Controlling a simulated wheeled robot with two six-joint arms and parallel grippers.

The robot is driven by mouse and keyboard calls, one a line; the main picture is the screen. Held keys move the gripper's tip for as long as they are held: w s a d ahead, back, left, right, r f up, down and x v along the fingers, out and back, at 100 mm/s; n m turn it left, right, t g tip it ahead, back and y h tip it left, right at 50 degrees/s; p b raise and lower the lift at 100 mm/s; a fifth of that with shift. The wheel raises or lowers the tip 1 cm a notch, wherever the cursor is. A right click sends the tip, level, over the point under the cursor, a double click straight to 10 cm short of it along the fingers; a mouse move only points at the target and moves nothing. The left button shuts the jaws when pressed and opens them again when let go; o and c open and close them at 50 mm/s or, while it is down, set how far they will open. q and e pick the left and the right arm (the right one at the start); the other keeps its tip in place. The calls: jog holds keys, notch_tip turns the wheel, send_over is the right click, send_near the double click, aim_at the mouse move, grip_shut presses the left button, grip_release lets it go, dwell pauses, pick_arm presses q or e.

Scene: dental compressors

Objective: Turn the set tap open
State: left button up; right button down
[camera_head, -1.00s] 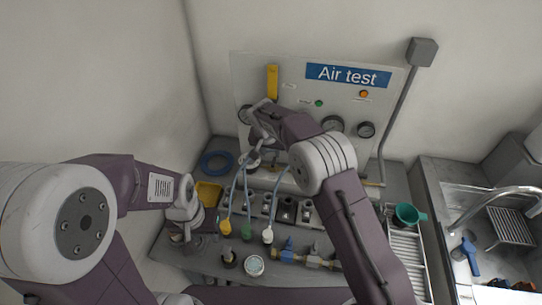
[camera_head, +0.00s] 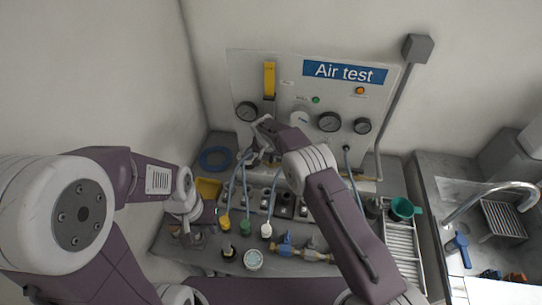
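I cannot tell for certain which tap is the set tap. A brass pipe piece with a blue-handled tap (camera_head: 287,238) lies on the bench. My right gripper (camera_head: 252,156) is in front of the lower left of the panel, below the yellow lever and apart from it, near the hose tops. Its fingers are too small to read. My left gripper (camera_head: 187,234) hangs low over the left of the bench; its fingertips are unclear.
Pressure gauges (camera_head: 329,122) line the panel. Hoses with yellow, green and white (camera_head: 266,230) ends hang over the bench. A yellow tray (camera_head: 208,187) and blue coil (camera_head: 215,158) lie left. A green funnel (camera_head: 403,208) and sink tap (camera_head: 500,192) are right.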

jog(key=shift+n, duration=0.3)
jog(key=n, duration=0.1)
jog(key=n+y, duration=0.1)
jog(key=n, duration=0.1)
jog(key=n+y, duration=0.1)
jog(key=shift+d+b, duration=0.3)
jog(key=shift+b, duration=0.05)
jog(key=n, duration=0.1)
jog(key=n+y+b, duration=0.1)
jog(key=n, duration=0.1)
jog(key=shift+w+d+f, duration=0.1)
jog(key=shift+d+f, duration=0.05)
jog(key=n+g+b, duration=0.1)
jog(key=n, duration=0.2)
jog(key=shift+w+y+b, duration=0.1)
jog(key=shift+y+b, duration=0.3)
jog(key=shift+d+n+g+y, duration=0.1)
jog(key=shift+n+g+y, duration=0.2)
jog(key=shift+n, duration=0.6)
jog(key=shift+w+r+n, duration=0.1)
jog(key=shift+r+n, duration=0.1)
jog(key=shift+n, duration=0.7)
jog(key=shift+d+n+g, duration=0.1)
jog(key=shift+n+g, duration=0.3)
jog(key=c, duration=1.4)
grip_release()
jog(key=shift+c, duration=0.2)
